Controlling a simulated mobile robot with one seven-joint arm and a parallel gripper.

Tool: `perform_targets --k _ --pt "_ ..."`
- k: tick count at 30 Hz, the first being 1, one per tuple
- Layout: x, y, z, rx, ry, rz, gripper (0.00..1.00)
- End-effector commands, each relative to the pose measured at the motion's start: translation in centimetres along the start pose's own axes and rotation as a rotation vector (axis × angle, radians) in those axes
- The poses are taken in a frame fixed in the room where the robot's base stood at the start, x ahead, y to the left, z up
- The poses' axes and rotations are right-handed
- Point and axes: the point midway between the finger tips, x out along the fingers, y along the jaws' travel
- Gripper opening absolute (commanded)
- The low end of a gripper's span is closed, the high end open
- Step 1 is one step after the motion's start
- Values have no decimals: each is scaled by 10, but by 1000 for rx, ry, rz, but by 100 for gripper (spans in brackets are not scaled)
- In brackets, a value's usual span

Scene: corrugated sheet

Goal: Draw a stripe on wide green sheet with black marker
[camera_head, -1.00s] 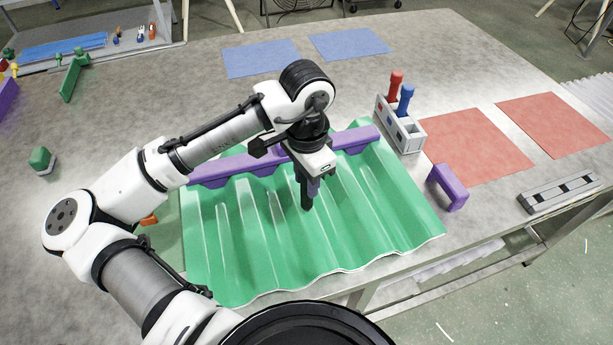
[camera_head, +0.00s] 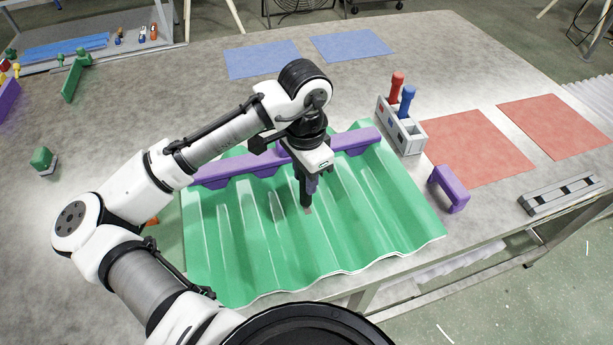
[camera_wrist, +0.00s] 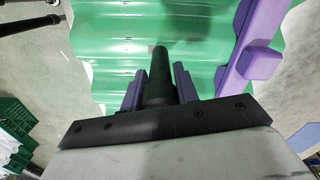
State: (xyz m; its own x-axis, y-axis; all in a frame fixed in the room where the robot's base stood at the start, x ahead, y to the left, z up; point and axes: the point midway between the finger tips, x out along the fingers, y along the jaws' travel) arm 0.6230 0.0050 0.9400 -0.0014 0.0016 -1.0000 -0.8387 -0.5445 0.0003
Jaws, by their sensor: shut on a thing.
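The wide green corrugated sheet (camera_head: 240,270) lies on the table with its ridges running toward the near edge. My gripper (camera_head: 309,180) points down over the middle of the sheet and is shut on the black marker (camera_head: 306,198). The marker's lower end is at the sheet's surface; I cannot tell for sure whether it touches. A small greyish patch shows beside that end. In the wrist view the marker (camera_wrist: 160,75) sits between the two purple-grey fingers, with the green sheet (camera_wrist: 110,45) beyond it.
A purple toothed bar (camera_head: 352,144) lies across the sheet behind the gripper. A grey holder (camera_head: 409,138) with a red marker (camera_head: 395,85) and a blue marker (camera_head: 406,98) stands at the right. A purple bracket (camera_head: 459,197) stands near the sheet's right edge.

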Motion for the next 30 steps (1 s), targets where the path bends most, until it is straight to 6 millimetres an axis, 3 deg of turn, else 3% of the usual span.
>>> perform_targets --k 30 --pt "2 -26 -7 -1 0 0 8"
